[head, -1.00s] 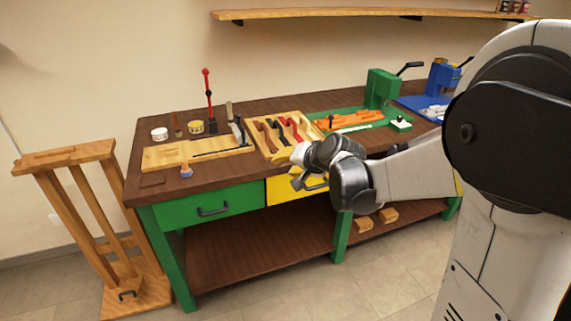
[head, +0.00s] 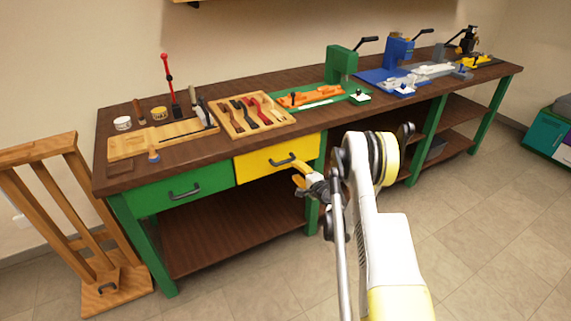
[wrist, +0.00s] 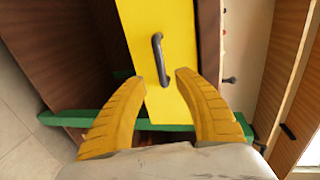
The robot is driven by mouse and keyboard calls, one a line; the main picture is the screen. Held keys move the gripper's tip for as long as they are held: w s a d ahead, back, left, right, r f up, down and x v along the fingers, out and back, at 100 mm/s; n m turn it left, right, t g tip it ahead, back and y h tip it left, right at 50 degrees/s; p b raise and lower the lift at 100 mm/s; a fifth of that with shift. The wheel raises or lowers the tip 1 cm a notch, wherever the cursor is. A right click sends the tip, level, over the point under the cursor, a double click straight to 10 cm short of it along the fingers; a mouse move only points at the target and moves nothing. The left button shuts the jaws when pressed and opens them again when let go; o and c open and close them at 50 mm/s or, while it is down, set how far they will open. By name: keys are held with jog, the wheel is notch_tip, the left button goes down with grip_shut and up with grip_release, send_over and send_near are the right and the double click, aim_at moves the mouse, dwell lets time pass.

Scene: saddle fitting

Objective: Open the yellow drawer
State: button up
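The yellow drawer (head: 262,162) is in the bench front, right of the green drawer; its face looks flush with the bench. Its dark bar handle (head: 283,160) is on the front. In the wrist view the yellow drawer front (wrist: 176,20) fills the upper middle, and the handle (wrist: 160,60) lies between and beyond the fingertips. My gripper (head: 299,176) is in front of the yellow drawer, a little below and right of the handle. In the wrist view its yellow ridged fingers (wrist: 162,76) are spread apart with nothing between them; they appear short of the handle.
The green drawer (head: 180,189) with a dark handle is to the left. A tool tray (head: 262,133), a wooden board (head: 128,145) and a green press (head: 341,64) stand on the bench top. A wooden stand (head: 40,152) is at the left. The floor in front is open.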

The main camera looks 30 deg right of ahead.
aim_at(285, 162)
jog(key=b+x, duration=0.3)
jog(key=x, duration=0.6)
jog(key=shift+w, duration=0.4)
jog(key=shift+c, duration=0.4)
grip_shut()
